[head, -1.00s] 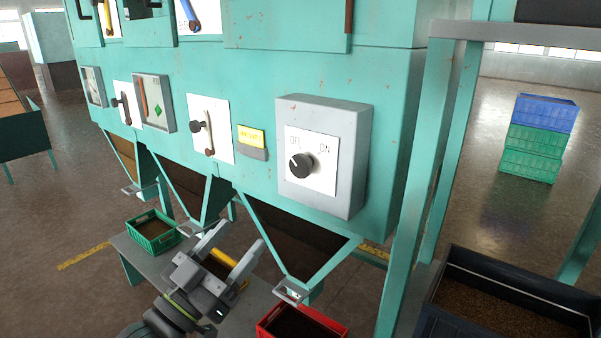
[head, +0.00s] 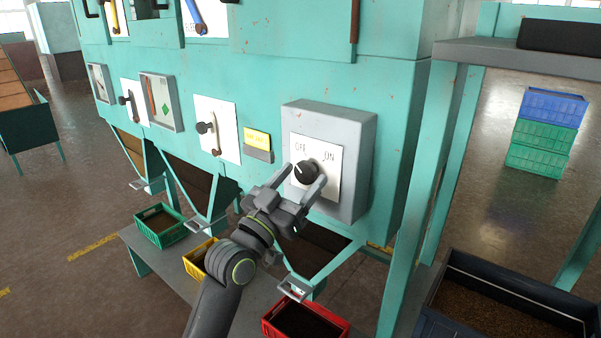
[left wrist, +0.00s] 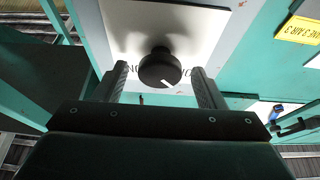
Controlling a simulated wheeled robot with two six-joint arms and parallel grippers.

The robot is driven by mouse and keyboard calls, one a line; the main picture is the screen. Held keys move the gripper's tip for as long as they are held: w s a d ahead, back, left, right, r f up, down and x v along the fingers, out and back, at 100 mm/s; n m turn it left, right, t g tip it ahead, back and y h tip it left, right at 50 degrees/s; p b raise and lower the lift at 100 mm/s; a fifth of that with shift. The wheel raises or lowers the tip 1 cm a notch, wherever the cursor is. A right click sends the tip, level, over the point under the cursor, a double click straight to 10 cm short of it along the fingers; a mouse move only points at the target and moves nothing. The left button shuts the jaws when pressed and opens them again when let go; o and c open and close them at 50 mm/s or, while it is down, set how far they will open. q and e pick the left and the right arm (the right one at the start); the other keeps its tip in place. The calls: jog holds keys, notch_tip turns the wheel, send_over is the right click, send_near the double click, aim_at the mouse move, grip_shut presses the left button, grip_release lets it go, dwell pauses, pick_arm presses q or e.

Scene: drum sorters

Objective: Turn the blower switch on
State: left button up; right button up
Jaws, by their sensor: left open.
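The blower switch is a round black knob (head: 306,172) on a white plate marked OFF and ON, on a grey box (head: 358,165). Its white pointer mark is turned toward OFF. My left gripper (head: 304,180) is open in front of the plate, its two fingers reaching up to either side of the knob. In the left wrist view the knob (left wrist: 160,70) sits between the spread fingers (left wrist: 160,82), with a gap on each side. The finger tips partly cover the labels there. My right gripper is not in view.
Left of the box are a yellow label (head: 257,138) and a white plate with a lever (head: 217,130). Below are a red crate (head: 340,328), a green crate (head: 160,243) and hopper chutes. A teal post (head: 425,180) stands to the right, beside a dark bin (head: 520,292).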

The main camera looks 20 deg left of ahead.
pick_arm(q)
jog(key=shift+w+d+r, duration=0.1)
jog(key=shift+w+r, duration=0.05)
jog(key=shift+w, duration=0.15)
